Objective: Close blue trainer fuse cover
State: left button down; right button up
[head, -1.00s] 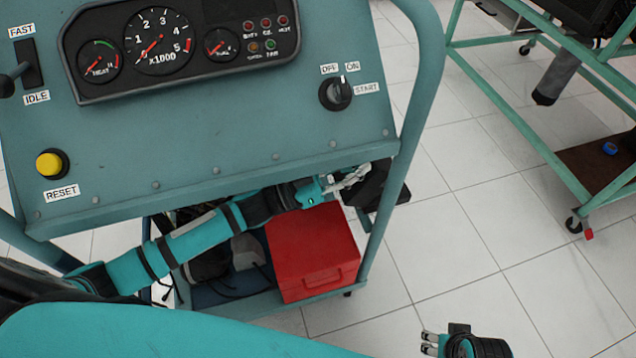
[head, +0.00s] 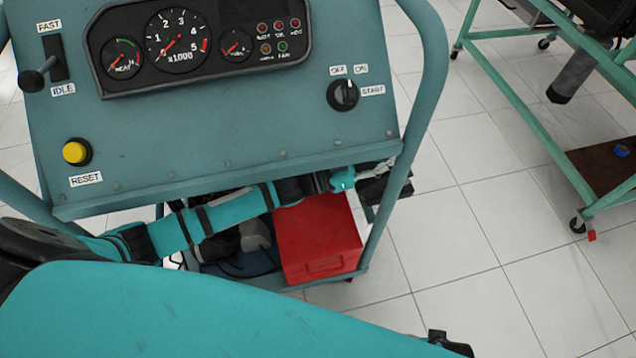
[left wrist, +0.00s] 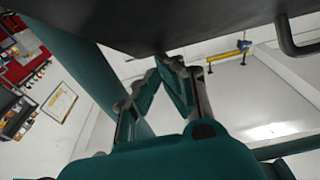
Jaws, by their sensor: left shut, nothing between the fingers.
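The blue-grey trainer's panel (head: 240,150) fills the upper left of the head view. My left arm passes below its lower edge, and the left gripper (head: 376,170) is at the panel's lower right corner, partly hidden by the frame post. In the left wrist view the left gripper's fingers (left wrist: 160,70) meet at the tips, shut and empty. A dark flat surface (left wrist: 190,20) is close above the fingertips; I cannot tell whether it is the fuse cover. I cannot pick out the cover in the head view. Only a dark piece of my right gripper shows at the bottom edge; its fingers are hidden.
A red box (head: 318,240) sits on the trainer's lower shelf, below my left arm. A curved side rail (head: 428,110) rises beside the gripper. Another green frame on wheels (head: 520,110) stands at the right. The tiled floor (head: 460,230) between them is clear.

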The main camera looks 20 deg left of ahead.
pick_arm(q)
jog(key=shift+w+d+f, duration=0.1)
jog(key=shift+w+d, duration=0.15)
jog(key=shift+d, duration=0.1)
dwell(0.4)
